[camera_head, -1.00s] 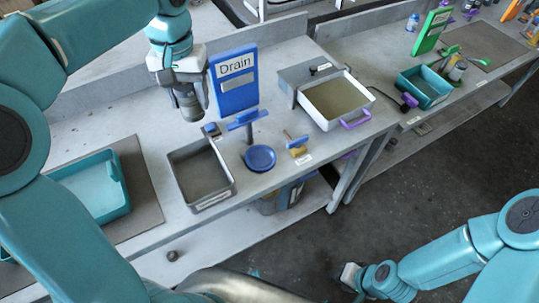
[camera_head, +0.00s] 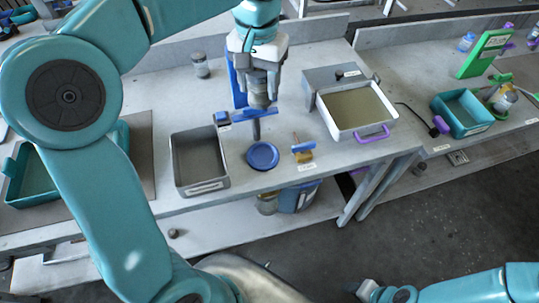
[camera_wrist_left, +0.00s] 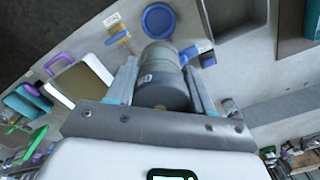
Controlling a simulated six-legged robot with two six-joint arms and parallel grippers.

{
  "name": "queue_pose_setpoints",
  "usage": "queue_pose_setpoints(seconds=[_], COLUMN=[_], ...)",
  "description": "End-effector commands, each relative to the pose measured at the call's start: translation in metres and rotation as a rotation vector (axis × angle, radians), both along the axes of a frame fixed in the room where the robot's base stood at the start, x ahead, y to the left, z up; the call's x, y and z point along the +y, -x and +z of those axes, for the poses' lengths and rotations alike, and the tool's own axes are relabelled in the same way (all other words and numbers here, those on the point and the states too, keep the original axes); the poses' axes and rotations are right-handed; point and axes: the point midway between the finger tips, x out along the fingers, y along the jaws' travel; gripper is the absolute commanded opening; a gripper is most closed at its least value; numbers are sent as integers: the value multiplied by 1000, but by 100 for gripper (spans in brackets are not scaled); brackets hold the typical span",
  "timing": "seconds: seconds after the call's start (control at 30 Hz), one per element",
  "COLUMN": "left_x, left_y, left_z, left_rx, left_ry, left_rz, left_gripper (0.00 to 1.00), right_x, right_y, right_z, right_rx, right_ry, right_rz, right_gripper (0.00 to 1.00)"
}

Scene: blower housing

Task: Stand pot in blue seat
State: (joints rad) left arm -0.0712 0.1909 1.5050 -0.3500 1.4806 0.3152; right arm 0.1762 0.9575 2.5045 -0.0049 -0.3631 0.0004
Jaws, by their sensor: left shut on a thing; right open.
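My left gripper (camera_head: 259,88) is shut on a grey cylindrical pot (camera_head: 260,97) and holds it above the bench. In the left wrist view the pot (camera_wrist_left: 162,78) sits between the two fingers. The round blue seat (camera_head: 262,155), a shallow dish, lies on the bench near its front edge. It also shows in the left wrist view (camera_wrist_left: 159,20), beyond the pot and apart from it. The pot hangs over the area behind the seat and hides part of the blue-topped stand. My right gripper (camera_head: 366,290) is at the bottom edge, open, far from the seat.
A grey tray (camera_head: 219,184) is left of the seat. A blue sign panel (camera_head: 238,88) is behind my gripper. Another jar (camera_head: 200,66) stands at the back left.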

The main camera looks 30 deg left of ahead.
Motion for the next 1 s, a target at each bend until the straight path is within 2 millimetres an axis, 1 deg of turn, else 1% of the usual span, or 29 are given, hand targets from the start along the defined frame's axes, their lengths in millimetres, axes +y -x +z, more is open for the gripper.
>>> queue_pose_setpoints(seconds=[0.07,0.17,0.5,0.6,0.7,0.83,1.0], left_x=[-3,-4,-3,-4,-5,-6,-6], left_y=[1,2,3,2,2,1,0], left_z=[-4,-20,-117,-140,-153,-164,-192], left_rx=[-3,-2,2,0,-2,-2,-1], left_ry=[-1,0,0,0,0,0,0], left_rz=[-12,-16,-15,-15,-15,-15,-15], left_gripper=[11,11,11,11,11,11,11], right_x=[0,0,0,0,0,0,0], right_y=[0,0,0,0,0,0,0], right_z=[-4,-6,-11,-11,-11,-11,-11], right_rx=[0,1,0,0,0,0,0], right_ry=[0,0,0,0,0,0,0], right_rz=[0,0,0,0,0,0,0], right_gripper=[47,47,47,47,47,47,47])
